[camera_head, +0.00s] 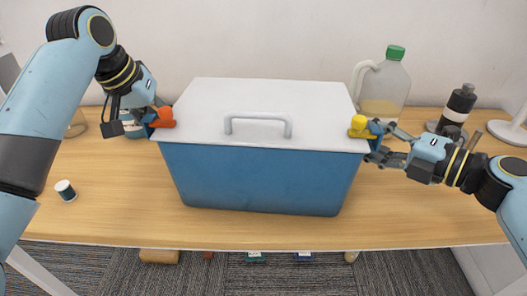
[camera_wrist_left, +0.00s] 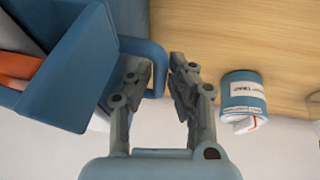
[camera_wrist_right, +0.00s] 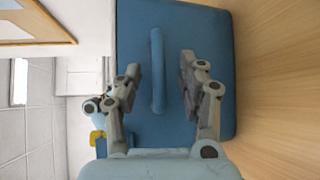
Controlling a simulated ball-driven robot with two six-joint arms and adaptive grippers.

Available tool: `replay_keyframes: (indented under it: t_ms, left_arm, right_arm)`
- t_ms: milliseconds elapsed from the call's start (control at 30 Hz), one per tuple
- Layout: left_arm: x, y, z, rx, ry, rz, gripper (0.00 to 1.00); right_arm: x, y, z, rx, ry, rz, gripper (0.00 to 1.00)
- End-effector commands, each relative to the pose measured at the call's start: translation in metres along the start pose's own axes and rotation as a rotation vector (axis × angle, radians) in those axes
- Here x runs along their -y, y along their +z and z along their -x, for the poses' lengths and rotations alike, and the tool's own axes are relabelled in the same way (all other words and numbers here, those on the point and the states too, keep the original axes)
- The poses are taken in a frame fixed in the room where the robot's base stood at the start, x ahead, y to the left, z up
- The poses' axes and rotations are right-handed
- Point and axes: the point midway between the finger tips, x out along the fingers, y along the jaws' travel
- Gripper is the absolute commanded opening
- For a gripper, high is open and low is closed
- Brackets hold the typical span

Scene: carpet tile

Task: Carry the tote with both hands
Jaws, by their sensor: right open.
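The blue tote (camera_head: 262,182) with a white lid (camera_head: 205,100) stands on the wooden table. An orange part (camera_head: 162,117) sits at its left rim and a yellow part (camera_head: 359,127) at its right rim. In the left wrist view, my left gripper (camera_wrist_left: 157,72) has one finger on each side of a blue handle bar (camera_wrist_left: 159,68); whether both fingers press on it is unclear. In the right wrist view, my right gripper (camera_wrist_right: 160,72) is open, with its fingers apart on both sides of the end handle (camera_wrist_right: 157,50).
A clear jug (camera_head: 385,88) with a green cap and a dark bottle (camera_head: 457,105) stand behind on the right. A blue can (camera_wrist_left: 243,95) is near my left gripper. A small spool (camera_head: 65,190) lies at the left. The table's front edge (camera_head: 262,238) is close to the tote.

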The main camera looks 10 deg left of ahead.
Motion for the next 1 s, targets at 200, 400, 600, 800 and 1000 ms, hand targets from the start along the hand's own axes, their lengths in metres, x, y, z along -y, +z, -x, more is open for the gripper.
replay_keyframes:
  t_ms: [200, 400, 600, 800, 1000]
  left_arm:
    - [-0.0003, -0.0001, -0.0074, -0.001, 0.000, -0.001, 0.19]
    - [-0.0003, -0.0002, -0.0072, -0.001, 0.000, -0.001, 0.19]
    - [-0.0002, -0.0002, -0.0070, -0.001, 0.000, -0.001, 0.00]
    - [-0.0003, -0.0003, -0.0068, -0.001, 0.000, -0.001, 0.00]
    - [-0.0003, -0.0004, -0.0067, -0.001, 0.000, -0.002, 0.00]
  right_arm:
    - [0.0000, -0.0003, -0.0074, -0.001, 0.000, -0.001, 0.40]
    - [0.0000, -0.0003, -0.0072, -0.001, 0.000, 0.000, 0.40]
    - [0.0000, -0.0002, -0.0071, -0.001, 0.000, 0.000, 0.14]
    - [-0.0002, -0.0002, -0.0070, -0.001, 0.000, 0.000, 0.00]
    - [-0.0006, 0.0000, -0.0071, 0.000, 0.001, 0.001, 0.00]
